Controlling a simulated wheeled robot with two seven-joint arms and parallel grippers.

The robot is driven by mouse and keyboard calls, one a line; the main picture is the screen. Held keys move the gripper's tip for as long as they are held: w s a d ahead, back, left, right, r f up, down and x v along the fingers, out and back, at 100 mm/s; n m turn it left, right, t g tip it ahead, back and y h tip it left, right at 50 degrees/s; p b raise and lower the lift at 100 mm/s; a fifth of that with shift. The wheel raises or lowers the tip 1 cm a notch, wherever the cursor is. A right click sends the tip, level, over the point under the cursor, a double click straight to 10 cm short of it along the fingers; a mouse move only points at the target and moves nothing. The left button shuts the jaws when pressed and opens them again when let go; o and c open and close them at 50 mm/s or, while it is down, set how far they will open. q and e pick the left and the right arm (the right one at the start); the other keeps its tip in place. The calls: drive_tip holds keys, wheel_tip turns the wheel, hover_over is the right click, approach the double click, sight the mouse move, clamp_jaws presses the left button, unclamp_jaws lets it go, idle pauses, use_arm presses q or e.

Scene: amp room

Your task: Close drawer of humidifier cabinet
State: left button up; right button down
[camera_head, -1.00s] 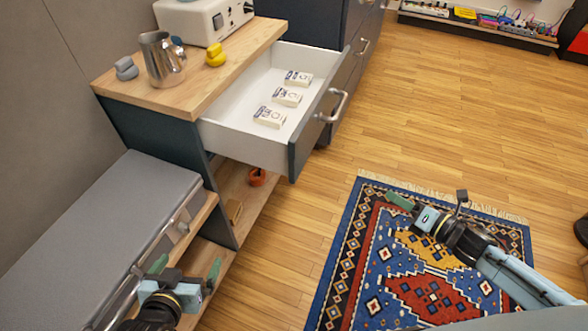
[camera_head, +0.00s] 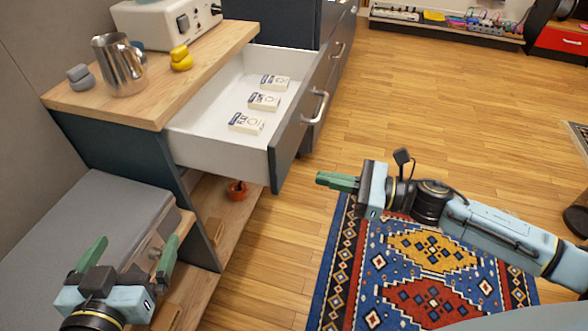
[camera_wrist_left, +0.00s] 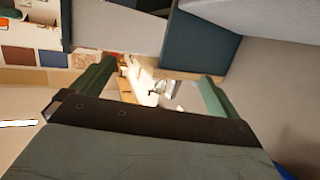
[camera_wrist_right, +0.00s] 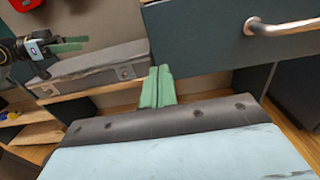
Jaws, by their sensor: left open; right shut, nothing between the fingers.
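The humidifier cabinet (camera_head: 122,158) stands at the left with its white-lined drawer (camera_head: 215,150) pulled out. Three small white boxes lie in the drawer. The dark drawer front (camera_head: 287,148) carries a metal handle (camera_head: 318,106); the handle also shows in the right wrist view (camera_wrist_right: 282,27). My right gripper (camera_head: 320,179) is shut and empty, with its tips to the right of the drawer front and apart from it. My left gripper (camera_head: 132,256) is open and empty, low at the left by the grey-topped bench.
A grey-topped bench (camera_head: 75,225) is at the left. A patterned rug (camera_head: 420,285) lies on the open wooden floor.

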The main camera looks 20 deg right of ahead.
sight(279, 168)
use_arm(q)
drive_tip(key=f+g, duration=0.1)
drive_tip(key=s+a+f+g, duration=0.1)
drive_tip(key=f, duration=0.1)
drive_tip(key=s+f+g+y+p, duration=0.1)
drive_tip(key=shift+s+a+f, duration=0.2)
drive_tip(key=shift+a+f, duration=0.15)
drive_tip(key=shift+a, duration=0.05)
use_arm(e)
drive_tip(key=x, duration=0.7)
drive_tip(key=shift+w+a, duration=0.15)
drive_tip(key=shift+a, duration=0.05)
